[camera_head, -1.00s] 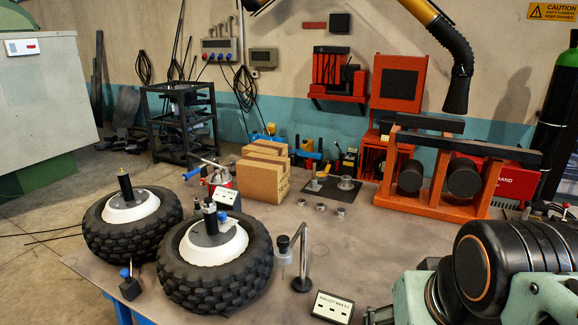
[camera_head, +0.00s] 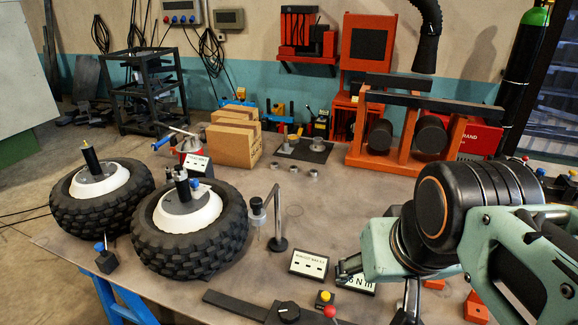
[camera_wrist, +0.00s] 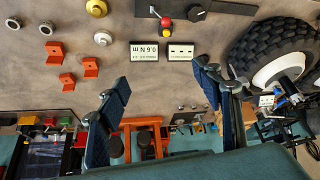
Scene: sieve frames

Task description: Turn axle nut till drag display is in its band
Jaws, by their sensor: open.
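Two knobbly black tyres with white hubs stand at the left of the bench: the left wheel (camera_head: 97,192) and the right wheel (camera_head: 190,232). Each hub carries a central axle fitting; the right one's (camera_head: 182,187) has a dark disc and small posts. The axle nut is too small to make out. A display plate with large characters ending in N m (camera_wrist: 144,52) lies beside a second label plate (camera_wrist: 181,52); its head-view reading is partly hidden by my gripper. My gripper (camera_wrist: 153,80) is open and empty above the bench, right of both wheels.
A curved post with a black-and-clear cylinder (camera_head: 278,220) stands right of the right wheel. A black bar with a knob (camera_head: 288,312) lies at the front edge. Cardboard boxes (camera_head: 234,140) and an orange frame (camera_head: 411,145) stand behind. Mid-bench is mostly clear.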

